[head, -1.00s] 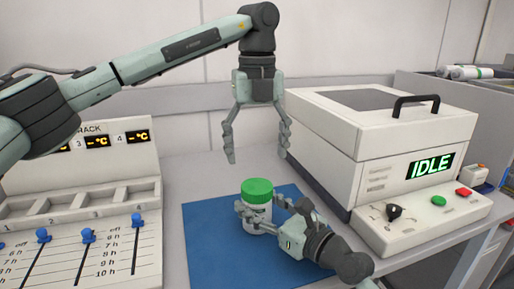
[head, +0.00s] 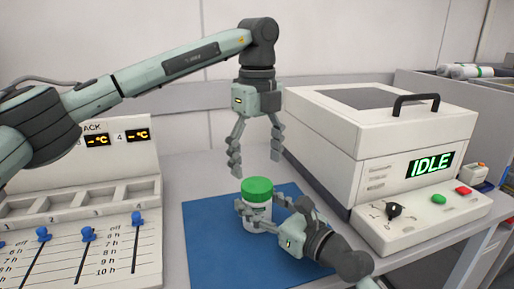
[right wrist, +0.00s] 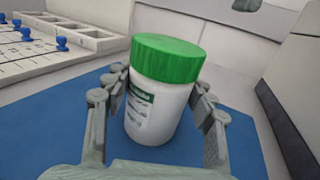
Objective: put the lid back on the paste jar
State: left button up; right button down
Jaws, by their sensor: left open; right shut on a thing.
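The paste jar (head: 258,217) is white with a label and stands upright on the blue mat (head: 208,245). The green lid (head: 257,189) sits on top of the jar; whether it is screwed tight I cannot tell. My right gripper (head: 258,213) is shut on the jar's body below the lid; the right wrist view shows the jar (right wrist: 157,105) between its fingers and the lid (right wrist: 168,57) level on it. My left gripper (head: 255,168) is open and empty, pointing down just above the lid and apart from it.
A white machine (head: 375,150) with an IDLE display and a black handle stands to the right of the mat. A rack (head: 80,225) with blue sliders and temperature displays stands to the left. The mat around the jar is otherwise clear.

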aim_at(257, 184)
pick_arm(q)
jog(key=shift+f, duration=2.65)
jog(key=shift+c, duration=0.3)
jog(key=c, duration=1.2)
jog(key=m, duration=1.4)
jog(key=shift+m, duration=0.3)
jog(key=m, duration=1.4)
jog(key=shift+f, duration=0.1)
jog(key=o, duration=1.4)
jog(key=shift+c, duration=0.2)
